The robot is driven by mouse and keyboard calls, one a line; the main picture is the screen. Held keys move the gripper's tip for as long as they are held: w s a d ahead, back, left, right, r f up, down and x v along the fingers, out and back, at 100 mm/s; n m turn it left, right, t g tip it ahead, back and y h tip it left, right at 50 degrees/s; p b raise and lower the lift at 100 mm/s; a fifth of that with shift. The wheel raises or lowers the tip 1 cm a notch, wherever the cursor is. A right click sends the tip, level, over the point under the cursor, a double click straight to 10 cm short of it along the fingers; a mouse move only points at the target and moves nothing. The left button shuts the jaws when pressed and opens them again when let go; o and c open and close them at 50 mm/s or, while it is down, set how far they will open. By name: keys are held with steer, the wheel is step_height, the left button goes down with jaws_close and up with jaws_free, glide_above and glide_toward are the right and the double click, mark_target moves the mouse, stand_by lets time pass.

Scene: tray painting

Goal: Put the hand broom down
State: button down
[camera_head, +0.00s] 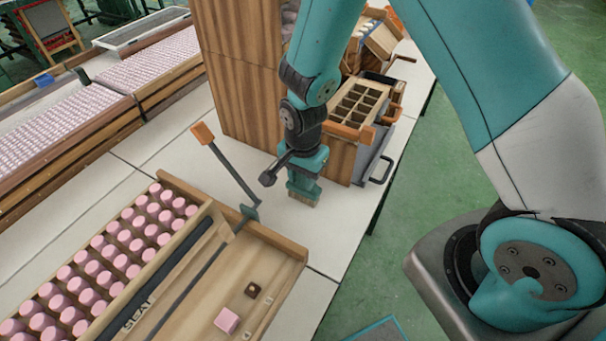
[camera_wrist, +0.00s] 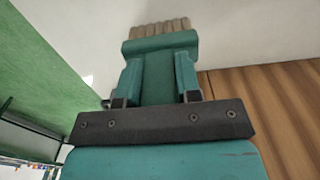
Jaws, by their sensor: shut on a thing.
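The hand broom (camera_wrist: 160,68) has a teal body and a row of tan bristles (camera_wrist: 160,29) in the wrist view. My gripper (camera_wrist: 155,90) is shut on it, with a finger on each side of the teal body. In the head view my gripper (camera_head: 306,166) points down over the white table (camera_head: 262,180), and the broom's bristles (camera_head: 304,196) are at or just above the tabletop. I cannot tell whether they touch it.
A tall wooden cabinet (camera_head: 238,80) stands close behind my gripper. A wooden compartment box (camera_head: 357,105) is to the right. A tray of pink pieces (camera_head: 95,262) with a lever (camera_head: 228,168) is at front left. White tabletop is free around the broom.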

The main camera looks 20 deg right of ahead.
steer(key=c, duration=0.8)
jaws_free()
steer(key=shift+f, duration=0.1)
step_height(320, 180, up, 12)
steer(key=s+a+r+n+y, duration=0.2)
steer(key=s+r+n, duration=0.5)
steer(key=s+n, duration=0.2)
steer(key=s+a+r+n+y, duration=0.2)
steer(key=s+r+n, duration=0.5)
steer(key=s+n, duration=0.2)
steer(key=shift+s+a+r, duration=0.25)
steer(key=shift+r, duration=0.1)
